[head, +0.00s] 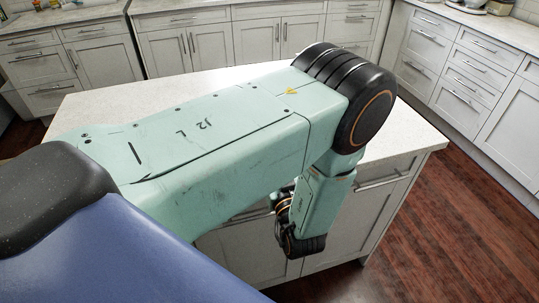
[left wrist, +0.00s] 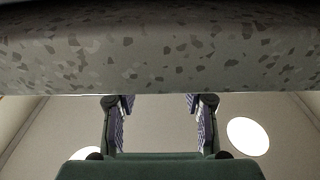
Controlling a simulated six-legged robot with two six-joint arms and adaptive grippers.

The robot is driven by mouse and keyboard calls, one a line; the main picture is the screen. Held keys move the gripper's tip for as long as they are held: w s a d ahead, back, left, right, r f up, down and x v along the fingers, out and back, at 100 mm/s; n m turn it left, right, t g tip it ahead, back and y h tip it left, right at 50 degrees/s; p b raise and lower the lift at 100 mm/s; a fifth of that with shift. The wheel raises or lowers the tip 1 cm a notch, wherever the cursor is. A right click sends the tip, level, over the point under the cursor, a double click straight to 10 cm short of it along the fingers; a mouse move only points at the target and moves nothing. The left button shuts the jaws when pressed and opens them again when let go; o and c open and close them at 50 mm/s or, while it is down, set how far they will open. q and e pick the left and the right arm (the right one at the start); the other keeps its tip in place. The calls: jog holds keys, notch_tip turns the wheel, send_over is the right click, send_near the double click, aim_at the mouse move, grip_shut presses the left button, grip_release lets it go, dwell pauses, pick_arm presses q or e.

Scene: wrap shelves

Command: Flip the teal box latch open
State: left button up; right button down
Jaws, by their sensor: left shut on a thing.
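The teal box and its latch cannot be made out in either view. My left arm covers the middle of the head view, and its wrist hangs down in front of the white island. The fingertips reach the lower edge of a speckled grey slab (left wrist: 160,55), which spans the top of that view. Whether they touch it is unclear. My right gripper is in neither view.
A white island (head: 360,215) with a pale countertop (head: 405,130) stands under and behind my arm. White cabinets (head: 265,35) line the back, with more at the right (head: 460,75). The wooden floor (head: 460,220) at the right is clear.

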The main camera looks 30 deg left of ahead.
pick_arm(q)
jog(key=o, duration=1.2)
jog(key=shift+c, duration=0.2)
